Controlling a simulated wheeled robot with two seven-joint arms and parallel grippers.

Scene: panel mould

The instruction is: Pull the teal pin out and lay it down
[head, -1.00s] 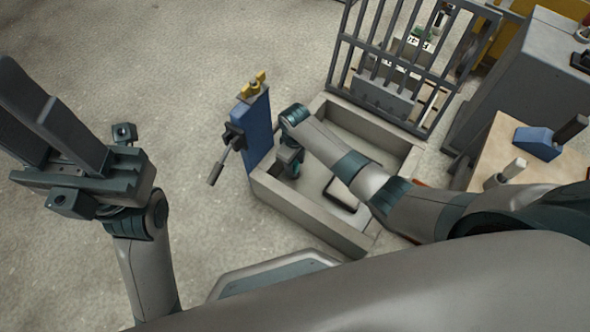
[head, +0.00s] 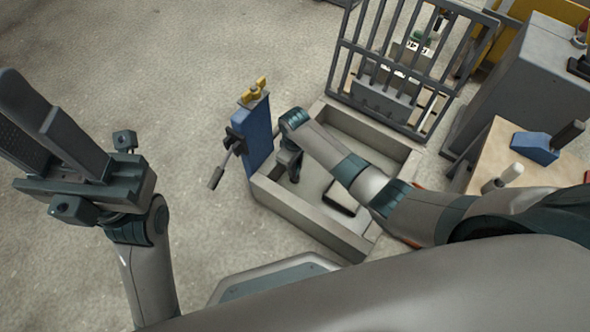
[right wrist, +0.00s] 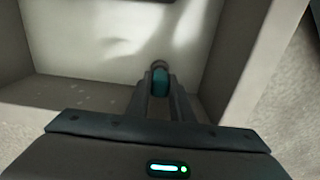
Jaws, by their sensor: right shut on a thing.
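The teal pin (right wrist: 160,82) shows between the two fingers of my right gripper (right wrist: 162,90) in the right wrist view. The fingers are shut on it, and a darker round end shows just beyond it. In the head view my right gripper (head: 290,165) points down inside the grey mould box, near its left wall. The pin itself is hidden there, and I cannot tell whether it is still seated. My left gripper (head: 60,135) is at the far left, open and empty, above the bare floor.
A barred gate (head: 405,65) rises behind. A wooden bench (head: 500,155) is right. Floor left is clear.

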